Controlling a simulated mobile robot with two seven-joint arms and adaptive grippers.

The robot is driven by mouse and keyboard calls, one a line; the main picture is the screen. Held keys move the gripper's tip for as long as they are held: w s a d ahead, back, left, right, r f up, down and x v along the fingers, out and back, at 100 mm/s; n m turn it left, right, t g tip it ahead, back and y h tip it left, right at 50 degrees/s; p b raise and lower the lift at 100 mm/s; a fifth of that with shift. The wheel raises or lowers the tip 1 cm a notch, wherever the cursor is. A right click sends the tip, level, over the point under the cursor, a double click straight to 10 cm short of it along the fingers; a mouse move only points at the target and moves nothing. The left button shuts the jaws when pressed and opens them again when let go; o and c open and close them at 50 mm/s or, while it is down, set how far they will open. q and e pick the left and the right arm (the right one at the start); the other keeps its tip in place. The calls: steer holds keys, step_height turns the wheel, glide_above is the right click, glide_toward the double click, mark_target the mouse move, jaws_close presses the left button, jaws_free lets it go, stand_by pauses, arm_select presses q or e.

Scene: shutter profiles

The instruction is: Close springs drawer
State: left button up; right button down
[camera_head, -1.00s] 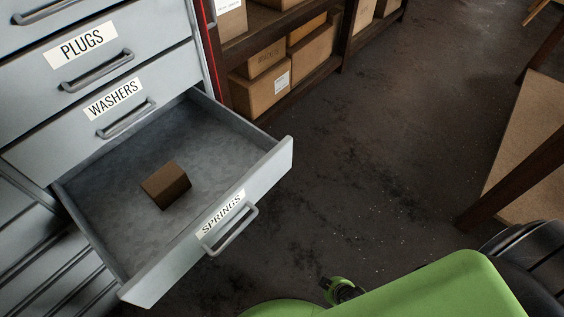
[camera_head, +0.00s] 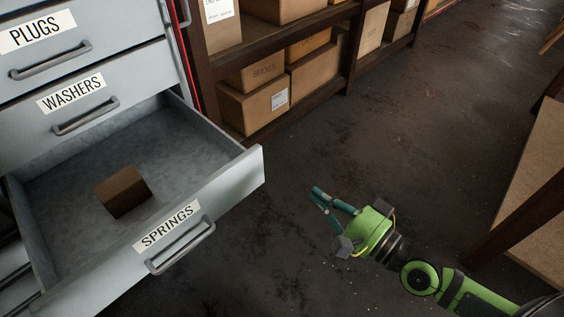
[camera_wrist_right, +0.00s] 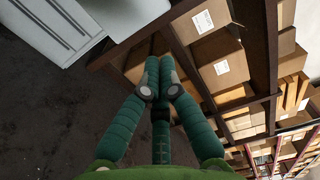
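The grey springs drawer (camera_head: 225,196) is pulled far out of the cabinet in the head view. Its front carries a SPRINGS label (camera_head: 166,226) and a grey bar handle (camera_head: 182,248). A small brown box (camera_head: 123,191) lies inside it. My right gripper (camera_head: 316,193) is to the right of the drawer front, apart from the handle. Its green fingers come together at the tips, with nothing held. The fingers also show close together in the right wrist view (camera_wrist_right: 160,70). My left gripper is out of view.
Above are the shut washers drawer (camera_head: 40,128) and plugs drawer (camera_head: 100,22). A dark shelf (camera_head: 300,118) with cardboard boxes (camera_head: 258,107) stands behind. A table leg (camera_head: 520,215) and board are at the right. The floor (camera_head: 400,140) between is clear.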

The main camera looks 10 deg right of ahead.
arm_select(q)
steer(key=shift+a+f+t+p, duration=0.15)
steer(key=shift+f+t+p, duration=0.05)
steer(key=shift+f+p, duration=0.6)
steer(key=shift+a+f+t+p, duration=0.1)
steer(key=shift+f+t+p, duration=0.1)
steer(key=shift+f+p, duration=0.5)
arm_select(e)
steer(key=x, duration=1.4)
